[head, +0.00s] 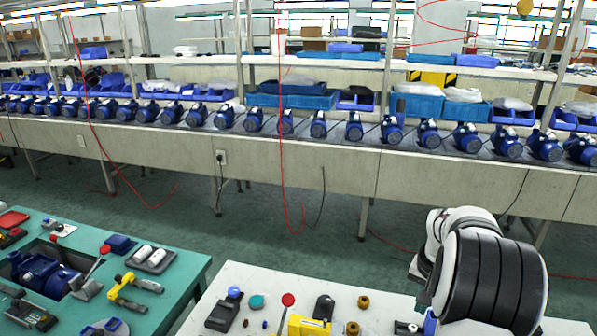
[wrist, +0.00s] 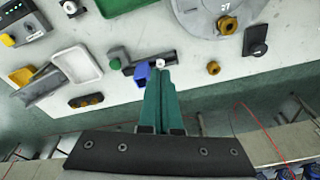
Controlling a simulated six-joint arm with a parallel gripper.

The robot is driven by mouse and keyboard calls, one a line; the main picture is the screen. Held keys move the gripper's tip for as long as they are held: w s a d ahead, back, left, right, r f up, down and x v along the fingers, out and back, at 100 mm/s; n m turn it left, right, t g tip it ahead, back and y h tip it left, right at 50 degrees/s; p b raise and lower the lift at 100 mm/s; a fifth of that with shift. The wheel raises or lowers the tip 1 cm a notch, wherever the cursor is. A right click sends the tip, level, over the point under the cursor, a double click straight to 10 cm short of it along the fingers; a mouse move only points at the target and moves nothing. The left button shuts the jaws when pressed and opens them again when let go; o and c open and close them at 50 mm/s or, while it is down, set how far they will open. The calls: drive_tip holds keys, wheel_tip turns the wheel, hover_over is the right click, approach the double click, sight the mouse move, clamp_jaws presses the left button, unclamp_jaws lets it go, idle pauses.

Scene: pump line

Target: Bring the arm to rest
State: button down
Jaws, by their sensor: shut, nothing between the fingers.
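My gripper (wrist: 158,75) shows in the wrist view with its two teal fingers pressed together and nothing between them. The fingertips appear over the white table (wrist: 195,55), close to a blue part (wrist: 142,73) and a small white round piece (wrist: 160,62); I cannot tell their height above it. In the head view my white and black arm stands at the lower right, and the fingers cannot be made out there.
Around the fingers are a green knob (wrist: 115,58), brass fittings (wrist: 213,68), a white tray (wrist: 76,64) and a large grey disc (wrist: 215,12). A green workbench (head: 185,240) with tools stands left. Behind the aisle, blue pumps (head: 354,128) line a conveyor.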

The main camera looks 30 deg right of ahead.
drive_tip(key=a+r+n, duration=0.1)
drive_tip(key=a+r, duration=0.1)
drive_tip(key=a, duration=0.4)
drive_tip(key=w+a+r+n+y, duration=0.1)
drive_tip(key=a, duration=0.5)
drive_tip(key=w+a+r, duration=0.1)
drive_tip(key=a+r, duration=0.1)
drive_tip(key=a, duration=0.4)
drive_tip(key=shift+w+a+r+n, duration=0.1)
drive_tip(key=shift+w+r+n, duration=0.05)
drive_tip(key=shift+r+n, duration=0.25)
drive_tip(key=s+a+n+y, duration=0.1)
drive_tip(key=s+a+n, duration=0.1)
drive_tip(key=s+a, duration=0.6)
drive_tip(key=s+a+n+g+y, duration=0.1)
drive_tip(key=s+a+n, duration=0.2)
drive_tip(key=s+a, duration=0.5)
drive_tip(key=a, duration=0.6)
drive_tip(key=shift+s+a+f, duration=0.15)
drive_tip(key=shift+a, duration=0.2)
